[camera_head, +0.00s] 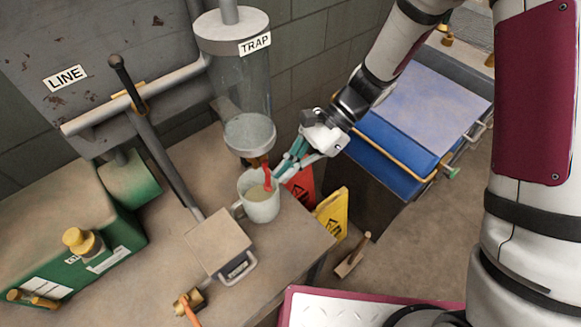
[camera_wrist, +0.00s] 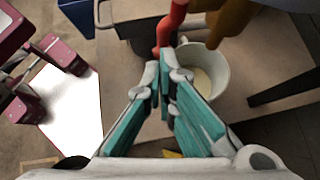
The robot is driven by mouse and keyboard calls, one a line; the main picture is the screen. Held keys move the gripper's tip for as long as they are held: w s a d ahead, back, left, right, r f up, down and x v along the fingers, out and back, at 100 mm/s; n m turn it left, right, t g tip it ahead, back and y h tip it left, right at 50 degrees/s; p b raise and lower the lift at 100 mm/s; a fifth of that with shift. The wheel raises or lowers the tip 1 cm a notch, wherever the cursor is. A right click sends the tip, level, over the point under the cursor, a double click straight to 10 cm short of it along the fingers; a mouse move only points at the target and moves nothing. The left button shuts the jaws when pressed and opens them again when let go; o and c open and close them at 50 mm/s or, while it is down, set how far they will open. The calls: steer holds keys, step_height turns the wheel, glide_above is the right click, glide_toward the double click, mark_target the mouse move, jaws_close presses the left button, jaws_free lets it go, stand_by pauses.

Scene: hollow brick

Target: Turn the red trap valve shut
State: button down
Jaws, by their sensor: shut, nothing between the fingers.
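The red trap valve handle (camera_head: 267,177) hangs below the clear cylinder labelled TRAP (camera_head: 245,85), at its brass outlet (camera_head: 257,161). The handle points mostly downward in the head view, over the mug. It also shows in the wrist view (camera_wrist: 171,27), just beyond my fingertips. My gripper (camera_head: 276,175) has teal finger pads and is shut, with its tips right beside the handle. I cannot tell whether they touch it. A pale mug (camera_head: 262,207) stands under the outlet with yellowish liquid in it. The mug also shows in the wrist view (camera_wrist: 210,75).
A black-knobbed lever (camera_head: 125,80) rises near the LINE sign (camera_head: 66,79).

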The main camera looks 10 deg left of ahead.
steer(key=shift+s+a+f+g+y+b, duration=0.25)
steer(key=shift+f+g+y+b, duration=0.05)
steer(key=shift+g+y+b, duration=0.35)
stand_by(0.4)
steer(key=s+a+r+m+g+y+b, duration=0.1)
steer(key=s+a+m+g+y+b, duration=0.1)
steer(key=s+a+g+y+b, duration=0.2)
steer(key=shift+s+a+g+y+b, duration=0.4)
steer(key=shift+s+g+y+b, duration=0.4)
steer(key=shift+g+y, duration=1.4)
steer(key=shift+w+t+y, duration=0.1)
steer(key=shift+t+y, duration=0.35)
